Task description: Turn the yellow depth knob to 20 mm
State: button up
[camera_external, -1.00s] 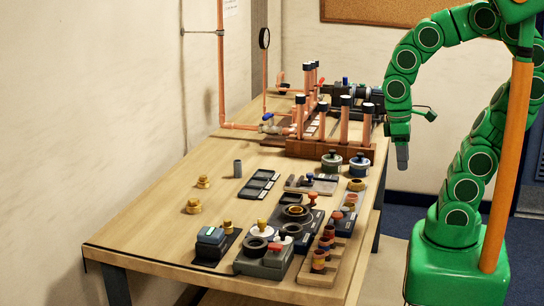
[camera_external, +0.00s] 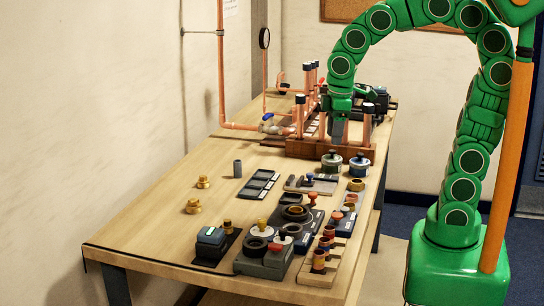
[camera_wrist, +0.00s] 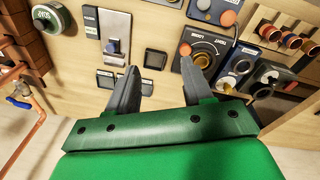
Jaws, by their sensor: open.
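A small yellow knob (camera_external: 262,223) stands on the dark unit (camera_external: 265,262) at the near end of the bench, among black, white and red controls. Its scale is too small to read. My gripper (camera_external: 339,138) is far from it, in front of the copper manifold (camera_external: 345,120) at the back of the bench. In the wrist view my gripper (camera_wrist: 159,68) is open and empty, with two dark fingers apart above the bench.
A dial marked LOOSE and TIGHT (camera_wrist: 208,50) is beside the right finger in the wrist view. Two lidded pots (camera_external: 332,163) stand before the manifold. A rack of coloured fittings (camera_external: 320,262) lies at the near right. The bench's left side is mostly clear around brass fittings (camera_external: 193,206).

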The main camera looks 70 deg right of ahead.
jog(key=w+a+f+n, duration=0.4)
jog(key=w+a+n, duration=0.2)
jog(key=w+a, duration=0.35)
jog(key=n+g, duration=0.1)
jog(key=n, duration=0.4)
send_over(262, 219)
jog(key=shift+y, duration=0.3)
notch_tip(262, 219, down, 5)
jog(key=shift+d+r, duration=0.15)
jog(key=shift+r, duration=0.05)
jog(key=shift+f, duration=0.25)
notch_tip(262, 219, down, 8)
jog(key=shift+r, duration=0.25)
grip_shut()
